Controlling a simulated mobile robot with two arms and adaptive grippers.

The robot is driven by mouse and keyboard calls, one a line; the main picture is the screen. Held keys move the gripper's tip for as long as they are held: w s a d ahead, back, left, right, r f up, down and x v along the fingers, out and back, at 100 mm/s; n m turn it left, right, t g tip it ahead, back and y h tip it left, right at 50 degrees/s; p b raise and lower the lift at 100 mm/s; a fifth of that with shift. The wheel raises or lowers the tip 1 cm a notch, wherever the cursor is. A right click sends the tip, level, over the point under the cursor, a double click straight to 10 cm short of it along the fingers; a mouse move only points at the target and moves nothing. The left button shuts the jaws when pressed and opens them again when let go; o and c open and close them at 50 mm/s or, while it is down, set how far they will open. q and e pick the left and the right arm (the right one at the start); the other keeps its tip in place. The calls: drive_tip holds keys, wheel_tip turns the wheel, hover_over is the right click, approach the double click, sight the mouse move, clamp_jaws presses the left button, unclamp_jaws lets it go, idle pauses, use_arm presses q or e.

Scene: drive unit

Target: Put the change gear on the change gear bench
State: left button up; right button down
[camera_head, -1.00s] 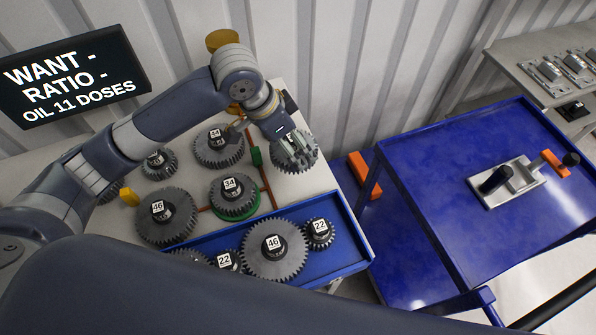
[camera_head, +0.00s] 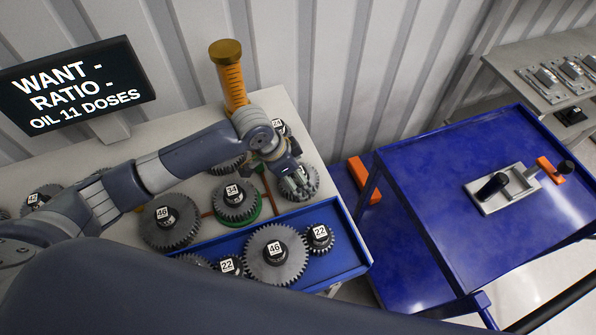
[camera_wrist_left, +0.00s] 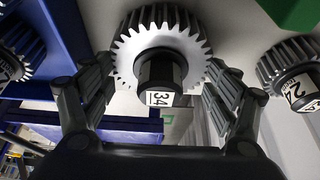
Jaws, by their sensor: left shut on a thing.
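My left gripper (camera_head: 299,190) is shut on a toothed grey change gear (camera_head: 311,181) at the right end of the pale bench (camera_head: 150,138). In the left wrist view this gear (camera_wrist_left: 165,35) has a dark hub with a tag reading 34, and the fingers (camera_wrist_left: 160,95) flank the hub. I cannot tell whether the gear touches the bench. Another gear tagged 34 (camera_head: 237,199) sits on a green ring, with a gear tagged 46 (camera_head: 168,226) to its left. My forearm partly hides the gears behind it. My right gripper is not in view.
A blue tray (camera_head: 345,262) along the bench's front holds gears tagged 46 (camera_head: 277,254) and 22 (camera_head: 320,238), among others. An orange cylinder (camera_head: 231,85) stands behind my wrist. A blue cart (camera_head: 430,200) with a lever plate (camera_head: 505,187) stands to the right.

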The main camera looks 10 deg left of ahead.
use_arm(q)
drive_tip(key=o, duration=1.6)
drive_tip(key=shift+f, duration=0.1)
drive_tip(key=shift+o, duration=0.2)
drive_tip(key=b+v, duration=0.1)
drive_tip(key=v, duration=1.1)
drive_tip(key=shift+s, duration=0.1)
